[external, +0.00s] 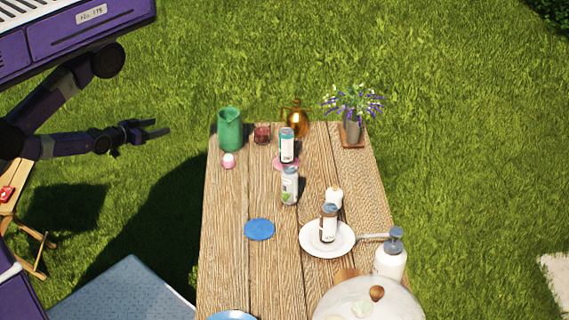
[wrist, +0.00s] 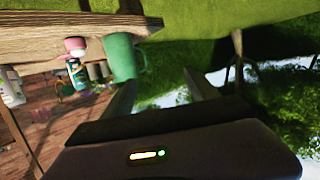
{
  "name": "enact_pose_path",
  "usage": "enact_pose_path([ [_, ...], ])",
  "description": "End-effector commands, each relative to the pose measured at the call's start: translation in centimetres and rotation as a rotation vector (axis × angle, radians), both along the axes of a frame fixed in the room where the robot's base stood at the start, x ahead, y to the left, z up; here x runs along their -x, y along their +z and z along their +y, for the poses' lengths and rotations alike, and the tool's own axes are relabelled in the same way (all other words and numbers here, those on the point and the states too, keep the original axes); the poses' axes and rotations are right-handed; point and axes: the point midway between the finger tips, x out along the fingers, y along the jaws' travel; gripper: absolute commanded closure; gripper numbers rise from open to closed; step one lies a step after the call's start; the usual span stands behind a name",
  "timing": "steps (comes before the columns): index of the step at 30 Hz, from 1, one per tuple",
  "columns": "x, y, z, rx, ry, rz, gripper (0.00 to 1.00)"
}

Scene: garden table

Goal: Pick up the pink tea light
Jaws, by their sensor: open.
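The pink tea light (external: 228,160), a small pink cup with a white top, stands near the far left corner of the wooden table (external: 233,195), in front of the green pitcher (external: 230,130). It also shows in the wrist view (wrist: 75,44), upside down at upper left beside the pitcher (wrist: 121,58). My gripper (external: 160,128) is open and empty, left of the table edge and apart from the tea light. In the wrist view its two fingers (wrist: 160,88) have only background between them.
A dark red glass (external: 262,133), a gold pot (external: 297,122) and a flower vase (external: 352,131) stand along the far edge. Cans on a pink coaster (external: 278,163) and bare wood stand nearer the middle. A blue coaster (external: 259,229) and white plate (external: 343,247) lie closer.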

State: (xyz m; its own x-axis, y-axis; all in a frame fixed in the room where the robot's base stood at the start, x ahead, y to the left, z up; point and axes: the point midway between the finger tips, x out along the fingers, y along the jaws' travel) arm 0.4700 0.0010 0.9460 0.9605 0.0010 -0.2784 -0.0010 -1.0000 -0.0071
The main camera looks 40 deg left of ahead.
Motion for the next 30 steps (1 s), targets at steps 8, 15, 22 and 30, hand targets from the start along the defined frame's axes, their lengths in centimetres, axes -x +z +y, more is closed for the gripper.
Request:
enact_pose_path([
  [8, -4.2, -7.8, 0.3, -0.091, -0.130, 0.214, 0.32],
  [15, -8.6, -12.2, -5.5, -0.137, -0.535, 0.338, 0.32],
  [22, -10.7, -10.8, -12.3, -0.145, -0.956, 0.233, 0.32],
  [30, -12.4, -8.9, -16.7, -0.063, -1.120, 0.109, 0.32],
])
